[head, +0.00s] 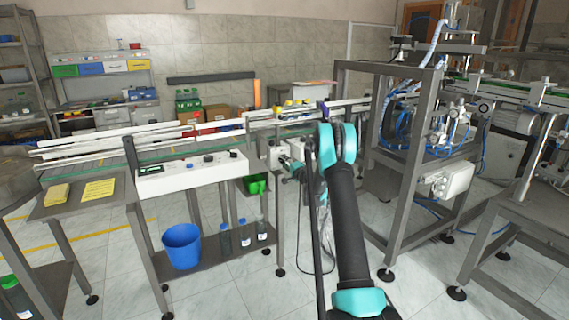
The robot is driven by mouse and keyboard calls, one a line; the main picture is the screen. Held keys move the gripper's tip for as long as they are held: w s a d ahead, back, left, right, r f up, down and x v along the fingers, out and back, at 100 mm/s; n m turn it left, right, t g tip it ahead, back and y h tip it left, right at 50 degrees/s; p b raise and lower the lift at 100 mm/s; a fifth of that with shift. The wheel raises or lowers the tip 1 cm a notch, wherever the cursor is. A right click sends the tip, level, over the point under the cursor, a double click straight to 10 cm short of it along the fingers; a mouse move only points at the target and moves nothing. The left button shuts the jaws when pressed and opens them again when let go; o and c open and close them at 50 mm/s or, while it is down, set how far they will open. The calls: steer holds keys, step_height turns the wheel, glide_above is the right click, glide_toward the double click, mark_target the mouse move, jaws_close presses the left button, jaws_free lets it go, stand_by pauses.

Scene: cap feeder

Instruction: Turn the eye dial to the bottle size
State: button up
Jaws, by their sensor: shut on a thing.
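A small light-grey box (274,156) is mounted at the conveyor's front edge, just left of my arm. My gripper (287,163) is at the right part of this box's front and is shut on a small dark knob there, which looks like the eye dial. The fingers cover most of the dial, so its pointer and any size marks cannot be read. Small bottles with yellow caps (297,103) stand on the conveyor behind the box.
A white control panel (192,174) with a display and knobs is left of the box. Yellow sheets (99,189) lie on the side table. A blue bucket (182,246) and dark bottles stand on the low shelf. A metal machine frame (404,190) is close right.

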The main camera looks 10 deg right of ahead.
steer(key=shift+n, duration=1.1)
steer(key=o, duration=1.2)
steer(key=shift+c, duration=0.2)
steer(key=v, duration=1.2)
steer(key=shift+s+a, duration=0.15)
